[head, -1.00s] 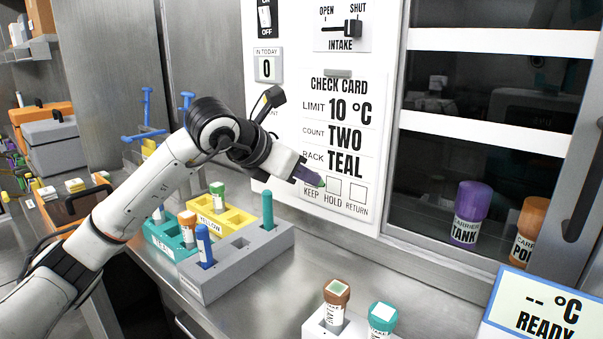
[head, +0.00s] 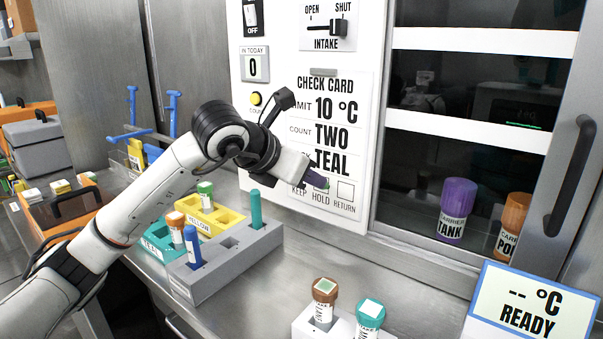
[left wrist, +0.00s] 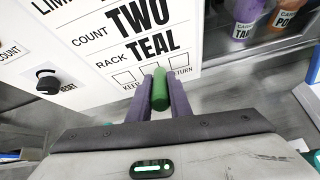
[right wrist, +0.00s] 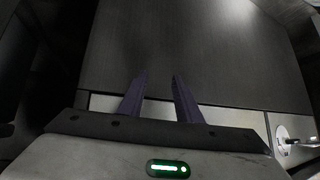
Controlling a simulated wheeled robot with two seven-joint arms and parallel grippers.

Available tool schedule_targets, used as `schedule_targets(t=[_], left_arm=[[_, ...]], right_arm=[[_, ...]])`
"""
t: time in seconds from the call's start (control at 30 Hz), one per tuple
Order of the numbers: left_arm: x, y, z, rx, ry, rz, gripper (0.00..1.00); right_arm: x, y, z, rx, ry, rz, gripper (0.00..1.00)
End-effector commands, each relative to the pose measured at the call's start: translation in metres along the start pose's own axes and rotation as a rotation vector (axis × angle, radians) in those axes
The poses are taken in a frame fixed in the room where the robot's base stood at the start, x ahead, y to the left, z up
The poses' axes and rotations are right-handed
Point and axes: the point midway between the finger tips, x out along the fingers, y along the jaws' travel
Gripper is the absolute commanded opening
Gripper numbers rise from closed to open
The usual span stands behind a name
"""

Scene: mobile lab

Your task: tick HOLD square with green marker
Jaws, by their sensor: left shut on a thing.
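The green marker (left wrist: 160,90) is held between the fingers of my left gripper (left wrist: 161,98), its outer end pointing at the check card (left wrist: 108,45). The card hangs on the white panel and has a row of boxes over KEEP, HOLD and RETURN; the card also shows in the head view (head: 360,95). In the head view my left gripper (head: 317,179) is over the HOLD square (head: 321,188) and partly hides it. I cannot tell whether the marker touches the card. No tick is clearly visible. My right gripper (right wrist: 160,98) is open and empty, facing a dark grey surface.
A grey rack (head: 235,257) with blue and teal tubes stands below my left arm, beside teal and yellow racks. A white holder with two capped tubes (head: 324,300) is at the front. Purple (head: 457,210) and orange carriers stand behind glass at the right.

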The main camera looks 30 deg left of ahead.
Motion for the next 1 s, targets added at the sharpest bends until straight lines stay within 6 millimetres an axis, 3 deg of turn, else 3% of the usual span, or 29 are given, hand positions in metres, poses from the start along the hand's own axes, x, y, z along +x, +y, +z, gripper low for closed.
schedule_targets(t=[0.27, 0.7, 1.0], left_arm=[[0.001, 0.004, 0.0, -0.001, 0.0, 0.002, 0.0], [0.002, 0.039, -0.005, -0.002, -0.002, 0.003, 0.0], [0.002, 0.04, -0.005, 0.0, -0.003, 0.002, 0.0]], right_arm=[[0.002, 0.0, 0.002, 0.0, 0.0, 0.0, 0.31], [0.008, 0.001, 0.008, 0.0, 0.0, 0.0, 0.31], [0.008, 0.001, 0.008, 0.0, 0.001, 0.0, 0.31]])
